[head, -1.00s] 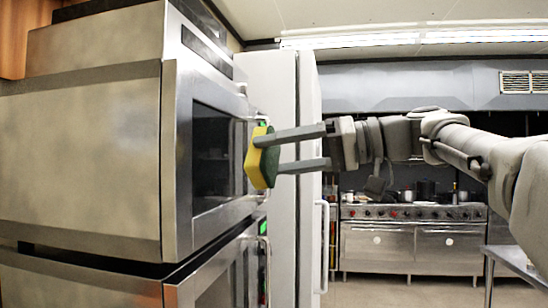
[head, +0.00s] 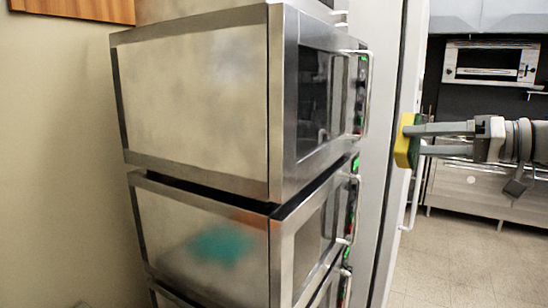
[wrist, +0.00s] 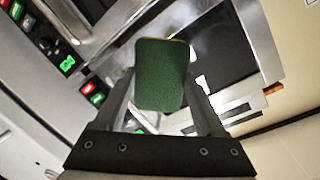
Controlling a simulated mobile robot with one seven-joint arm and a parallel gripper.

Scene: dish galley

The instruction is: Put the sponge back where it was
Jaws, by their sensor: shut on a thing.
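The sponge, yellow with a dark green side, is in my gripper at the right of the head view (head: 403,142). My gripper (head: 412,141) is shut on it, with the two grey fingers on either side of it, and holds it in the air. In the wrist view the green face of the sponge (wrist: 161,75) fills the space between the fingers of my gripper (wrist: 163,90). In the head view the sponge appears in front of the white door edge, to the right of the ovens. I cannot tell which spot the sponge came from.
Steel ovens (head: 195,105) with handles and lit buttons are stacked at the left and centre. A tall white cabinet (head: 385,60) with a handle stands beside them. A steel range (head: 470,190) is at the back right. Open tiled floor (head: 470,262) shows at the lower right.

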